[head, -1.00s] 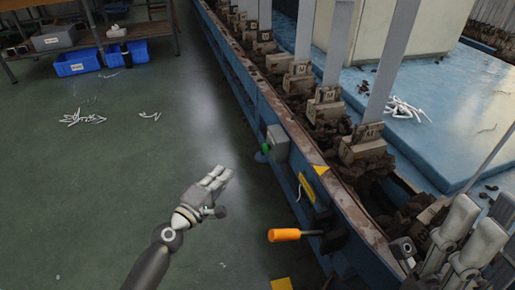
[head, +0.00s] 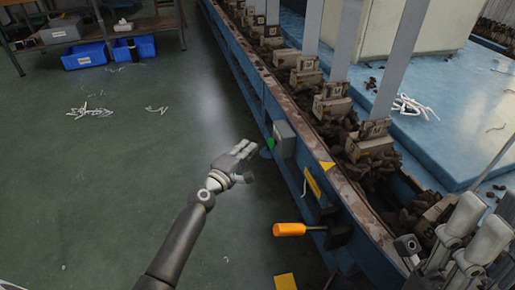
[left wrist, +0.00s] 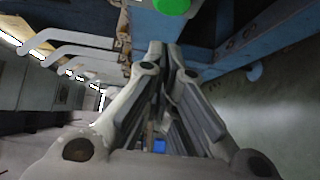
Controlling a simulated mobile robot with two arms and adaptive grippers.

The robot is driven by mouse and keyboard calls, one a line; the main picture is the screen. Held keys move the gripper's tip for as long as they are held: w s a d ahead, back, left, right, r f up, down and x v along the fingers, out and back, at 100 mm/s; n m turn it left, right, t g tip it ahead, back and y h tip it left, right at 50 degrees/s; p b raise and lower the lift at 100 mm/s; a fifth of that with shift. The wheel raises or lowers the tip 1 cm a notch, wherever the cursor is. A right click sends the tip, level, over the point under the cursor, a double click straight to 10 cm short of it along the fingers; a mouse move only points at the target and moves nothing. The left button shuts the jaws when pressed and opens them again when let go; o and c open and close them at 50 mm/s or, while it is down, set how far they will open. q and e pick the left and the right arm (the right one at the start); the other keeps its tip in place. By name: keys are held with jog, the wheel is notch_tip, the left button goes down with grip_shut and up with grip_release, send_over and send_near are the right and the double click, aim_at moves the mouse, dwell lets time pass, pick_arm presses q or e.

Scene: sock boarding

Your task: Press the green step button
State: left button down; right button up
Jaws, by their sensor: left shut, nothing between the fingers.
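The green step button (head: 270,143) sits on the side of a grey box fixed to the blue machine frame. It also shows as a round green cap at the top edge of the left wrist view (left wrist: 173,5), partly cut off. My left gripper (head: 246,149) is shut and empty, just left of the button in the head view. A small gap seems to lie between the fingertips and the button. In the left wrist view the closed fingers (left wrist: 168,52) point up, below the button.
The grey box (head: 284,139) stands out from the blue frame. An orange-handled lever (head: 289,229) and a yellow plate (head: 312,186) are nearer along the frame. Blue bins (head: 84,57) sit under a far shelf. The green floor to the left is mostly clear.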

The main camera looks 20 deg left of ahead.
aim_at(273, 143)
pick_arm(q)
jog(key=shift+w+d, duration=0.4)
jog(key=shift+d, duration=0.35)
jog(key=shift+w+d, duration=0.4)
jog(key=shift+d, duration=0.35)
